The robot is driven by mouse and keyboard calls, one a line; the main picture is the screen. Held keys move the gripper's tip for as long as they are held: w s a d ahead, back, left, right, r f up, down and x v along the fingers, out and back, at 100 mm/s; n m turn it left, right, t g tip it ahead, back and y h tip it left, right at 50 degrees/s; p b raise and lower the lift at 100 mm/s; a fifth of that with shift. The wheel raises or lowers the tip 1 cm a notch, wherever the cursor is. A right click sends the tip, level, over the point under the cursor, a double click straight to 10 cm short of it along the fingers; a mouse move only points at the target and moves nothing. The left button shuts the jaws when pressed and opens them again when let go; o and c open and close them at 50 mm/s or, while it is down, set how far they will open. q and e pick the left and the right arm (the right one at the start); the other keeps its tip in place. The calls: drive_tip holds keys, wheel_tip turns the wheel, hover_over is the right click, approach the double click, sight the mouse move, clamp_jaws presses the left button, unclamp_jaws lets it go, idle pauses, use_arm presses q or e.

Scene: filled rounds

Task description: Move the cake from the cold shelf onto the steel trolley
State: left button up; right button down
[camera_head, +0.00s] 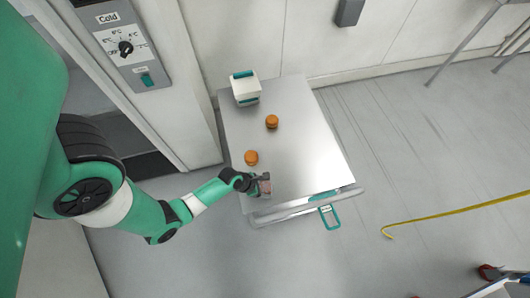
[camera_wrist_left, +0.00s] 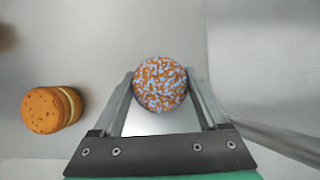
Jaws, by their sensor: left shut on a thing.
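My left gripper (camera_head: 262,185) is over the near left edge of the steel trolley (camera_head: 310,150). It is shut on a round cake with an orange and pale blue speckled top (camera_wrist_left: 160,84), seen between the fingers in the left wrist view. In the head view the cake is mostly hidden by the gripper. I cannot tell whether it touches the trolley top. The cold cabinet (camera_head: 125,45), labelled "Cold", stands at the left; its shelf opening is partly behind my arm. My right gripper is out of view.
A white and teal box (camera_head: 245,88) is at the back left corner. The trolley's right half is clear. A yellow hooked rod (camera_head: 455,212) is at the right.

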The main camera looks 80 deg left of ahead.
use_arm(q)
drive_tip(key=shift+f, duration=0.15)
drive_tip(key=o, duration=0.8)
drive_tip(key=shift+c, duration=0.2)
drive_tip(key=shift+r, duration=0.3)
drive_tip(key=p+v, duration=0.7)
drive_tip(key=v, duration=0.4)
drive_tip(key=shift+s+r+p, duration=0.25)
drive_tip(key=shift+r+p, duration=0.05)
drive_tip(key=shift+p, duration=0.05)
drive_tip(key=shift+w+a, duration=0.1)
